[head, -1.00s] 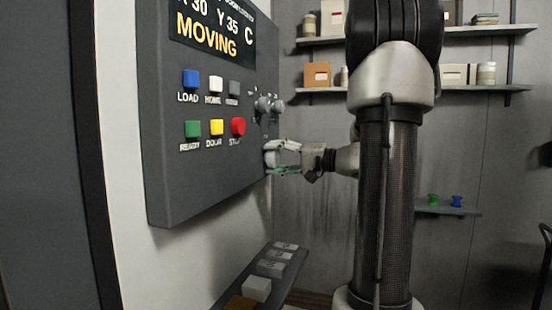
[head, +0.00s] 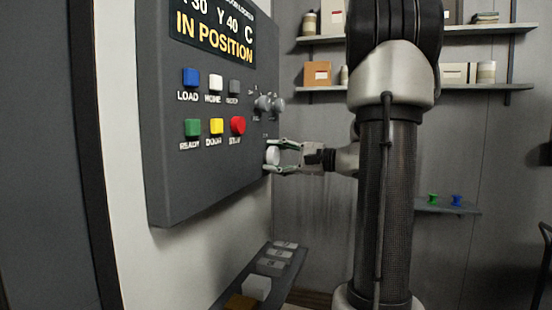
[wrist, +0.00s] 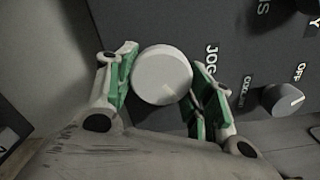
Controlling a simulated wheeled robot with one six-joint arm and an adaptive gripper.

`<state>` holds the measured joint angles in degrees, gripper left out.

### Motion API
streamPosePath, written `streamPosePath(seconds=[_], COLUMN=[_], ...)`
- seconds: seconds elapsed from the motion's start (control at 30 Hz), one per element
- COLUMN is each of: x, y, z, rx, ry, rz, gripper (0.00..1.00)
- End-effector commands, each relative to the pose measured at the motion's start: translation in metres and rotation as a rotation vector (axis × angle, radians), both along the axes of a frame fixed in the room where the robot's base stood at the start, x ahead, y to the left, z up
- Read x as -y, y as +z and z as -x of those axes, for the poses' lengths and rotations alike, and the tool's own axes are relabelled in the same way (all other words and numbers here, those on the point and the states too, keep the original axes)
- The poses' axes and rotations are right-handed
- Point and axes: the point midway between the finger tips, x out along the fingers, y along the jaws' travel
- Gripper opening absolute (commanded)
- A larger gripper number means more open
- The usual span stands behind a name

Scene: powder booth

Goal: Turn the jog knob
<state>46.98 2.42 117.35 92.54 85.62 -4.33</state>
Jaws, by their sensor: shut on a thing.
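The jog knob (head: 271,156) is a pale round knob low on the right edge of the grey control panel (head: 165,175). In the wrist view the knob (wrist: 161,75) sits beside the printed word JOG, with a faint line on its face. My gripper (head: 277,156) has one finger above and one below the knob, and it is shut on it. In the wrist view the green pads of my gripper (wrist: 162,84) lie on either side of the knob. The panel display (head: 215,33) reads IN POSITION, with Y 40.
A second knob (wrist: 283,99), labelled OFF and partly COOLANT, is close to the right finger. Blue, white, grey, green, yellow and red buttons fill the panel's left part. A ledge with blocks (head: 257,287) is below. Wall shelves (head: 415,87) stand behind my arm.

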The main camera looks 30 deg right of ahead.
Motion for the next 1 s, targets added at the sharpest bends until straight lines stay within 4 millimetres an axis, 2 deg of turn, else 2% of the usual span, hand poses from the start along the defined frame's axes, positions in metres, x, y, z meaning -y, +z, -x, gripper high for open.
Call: streamPosePath(seconds=[0.47, 0.5, 0.6, 1.0], x=[0.0005, 0.0005, 0.0004, 0.003], y=[-0.0011, -0.0012, -0.001, -0.0005], z=[0.0001, 0.0001, 0.0001, 0.003], rx=[-0.012, -0.012, -0.012, -0.011], ry=[-0.001, -0.001, -0.001, -0.002], rz=[-0.013, -0.013, -0.013, -0.012], gripper=[0.28, 0.54, 0.72, 0.74])
